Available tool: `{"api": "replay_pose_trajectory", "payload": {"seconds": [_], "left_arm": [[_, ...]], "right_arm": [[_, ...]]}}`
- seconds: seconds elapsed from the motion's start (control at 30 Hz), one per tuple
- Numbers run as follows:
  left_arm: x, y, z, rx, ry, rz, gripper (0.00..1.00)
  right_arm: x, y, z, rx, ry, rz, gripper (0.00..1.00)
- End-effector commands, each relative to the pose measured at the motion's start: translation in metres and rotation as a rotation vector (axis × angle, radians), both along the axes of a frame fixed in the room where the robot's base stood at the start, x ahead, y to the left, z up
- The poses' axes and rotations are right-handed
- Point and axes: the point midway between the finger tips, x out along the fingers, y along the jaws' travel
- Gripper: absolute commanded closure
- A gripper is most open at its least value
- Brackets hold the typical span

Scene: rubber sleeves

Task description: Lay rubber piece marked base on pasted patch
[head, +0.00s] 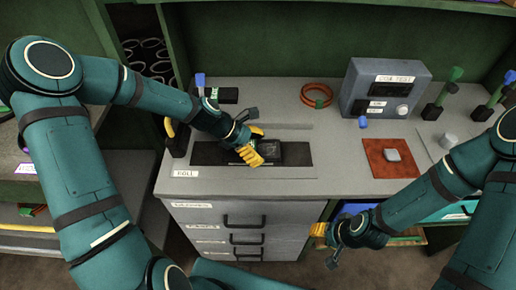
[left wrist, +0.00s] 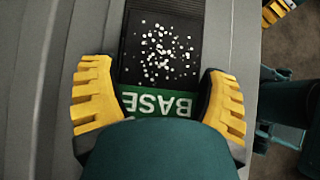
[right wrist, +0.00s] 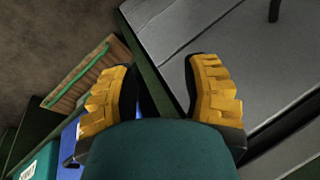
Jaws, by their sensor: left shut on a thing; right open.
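My left gripper (head: 251,145) is over the dark strip set into the grey worktop and is shut on the rubber piece marked BASE. In the left wrist view its yellow fingers stand either side of the green BASE label (left wrist: 160,103). A black surface with scattered white specks (left wrist: 160,50) adjoins the label, and a dark square (head: 296,153) shows beside the gripper in the head view. I cannot tell whether the piece touches the strip. My right gripper (right wrist: 165,92) is open and empty, in front of the worktop's edge.
Drawers (head: 232,220) are below the front edge. A blue bin (right wrist: 68,150) is near my right gripper.

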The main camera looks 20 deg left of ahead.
Motion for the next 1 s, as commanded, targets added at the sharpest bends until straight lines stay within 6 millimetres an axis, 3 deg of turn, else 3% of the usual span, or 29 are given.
{"api": "replay_pose_trajectory", "payload": {"seconds": [0.23, 0.27, 0.3, 0.67, 1.0], "left_arm": [[0.000, 0.000, -0.001, 0.000, 0.000, 0.000, 0.66], [0.000, 0.000, -0.001, 0.000, 0.000, 0.000, 0.10], [0.000, 0.000, -0.001, 0.000, 0.000, 0.000, 0.00], [-0.001, 0.004, 0.006, 0.002, -0.001, 0.003, 0.00], [-0.013, 0.047, 0.052, 0.004, -0.001, 0.005, 0.00]], "right_arm": [[0.000, 0.000, 0.000, 0.000, 0.000, 0.000, 0.53], [0.000, 0.000, 0.000, 0.000, 0.000, 0.000, 0.53], [0.000, 0.000, 0.000, 0.000, 0.000, 0.000, 0.53], [0.000, 0.000, 0.003, 0.000, 0.001, 0.000, 0.53], [-0.003, 0.000, 0.020, 0.002, 0.008, 0.002, 0.53]]}}
